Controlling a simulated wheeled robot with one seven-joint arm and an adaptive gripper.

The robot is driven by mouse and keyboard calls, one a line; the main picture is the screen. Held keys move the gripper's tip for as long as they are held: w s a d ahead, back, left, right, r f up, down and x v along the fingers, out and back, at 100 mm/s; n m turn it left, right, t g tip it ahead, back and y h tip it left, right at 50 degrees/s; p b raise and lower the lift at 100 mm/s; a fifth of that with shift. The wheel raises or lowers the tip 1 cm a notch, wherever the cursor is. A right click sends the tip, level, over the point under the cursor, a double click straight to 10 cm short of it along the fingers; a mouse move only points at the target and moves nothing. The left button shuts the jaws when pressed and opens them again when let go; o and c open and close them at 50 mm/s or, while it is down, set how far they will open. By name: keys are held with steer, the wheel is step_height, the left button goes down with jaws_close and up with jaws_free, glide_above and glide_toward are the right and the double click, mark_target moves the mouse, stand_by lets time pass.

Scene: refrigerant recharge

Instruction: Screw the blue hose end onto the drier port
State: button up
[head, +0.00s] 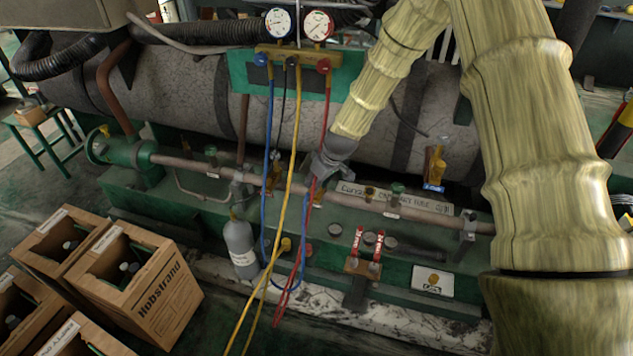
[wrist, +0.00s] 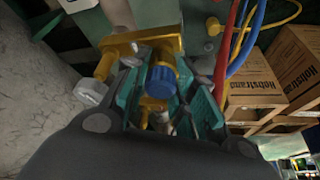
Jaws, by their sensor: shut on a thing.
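My gripper (head: 330,165) reaches down to the pipe (head: 300,186) in front of the big grey cylinder. In the wrist view my gripper (wrist: 170,100) has its teal fingers close around a ribbed blue cap, which appears to be the blue hose end (wrist: 163,82). I cannot tell whether the threads engage. The blue hose (head: 267,150) hangs from the gauge manifold (head: 290,55), loops low and rises towards my gripper. My gripper hides the joint in the head view.
Red (head: 326,120) and yellow (head: 295,150) hoses hang close to my gripper. A grey bottle (head: 240,245) stands below the pipe. Red-handled valves (head: 358,243) are to the right.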

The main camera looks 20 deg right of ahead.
steer(key=shift+f, duration=0.6)
stand_by(0.5)
